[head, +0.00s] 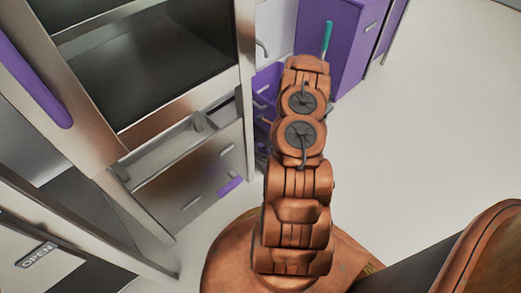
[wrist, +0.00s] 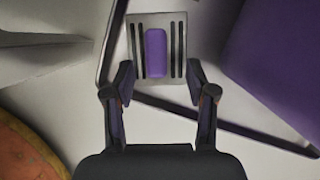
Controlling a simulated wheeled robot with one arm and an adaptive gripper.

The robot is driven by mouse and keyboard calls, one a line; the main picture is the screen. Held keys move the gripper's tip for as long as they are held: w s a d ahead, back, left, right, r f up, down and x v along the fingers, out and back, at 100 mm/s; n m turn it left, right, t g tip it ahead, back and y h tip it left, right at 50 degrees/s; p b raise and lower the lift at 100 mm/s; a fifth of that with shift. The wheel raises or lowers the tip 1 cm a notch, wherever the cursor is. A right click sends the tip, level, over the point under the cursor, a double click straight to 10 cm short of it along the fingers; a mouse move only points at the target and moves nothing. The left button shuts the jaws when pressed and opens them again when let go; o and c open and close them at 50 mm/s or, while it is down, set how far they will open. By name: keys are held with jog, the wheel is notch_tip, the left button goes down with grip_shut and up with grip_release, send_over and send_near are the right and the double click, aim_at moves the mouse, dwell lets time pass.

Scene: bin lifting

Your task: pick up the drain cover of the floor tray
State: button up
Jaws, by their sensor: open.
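The drain cover (wrist: 137,26) is a grey slotted plate with a raised purple grip (wrist: 156,52) along its middle. It lies in the upper middle of the wrist view. A dark thin edge (wrist: 236,124), which looks like the rim of the floor tray, runs past it on the left and below. My gripper (wrist: 160,80) is open, its two fingers spread at the near end of the cover, with nothing between the tips that I can see held. In the head view my arm hides the gripper, and the cover does not show.
A steel cabinet (head: 190,190) with an open dark compartment stands at the left in the head view. A purple cabinet (head: 345,40) stands at the top, close beyond my arm. A purple surface (wrist: 280,60) fills the wrist view's right side. The pale floor (head: 430,130) at the right is clear.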

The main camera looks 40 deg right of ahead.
aim_at(260, 154)
jog(key=b+x, duration=0.1)
jog(key=x, duration=0.1)
jog(key=b+x, duration=0.1)
jog(key=x, duration=0.2)
jog(key=shift+s+a+f, duration=0.2)
jog(key=shift+w+f+b, duration=0.25)
jog(key=shift+f+b, duration=0.05)
grip_shut()
jog(key=shift+r, duration=0.1)
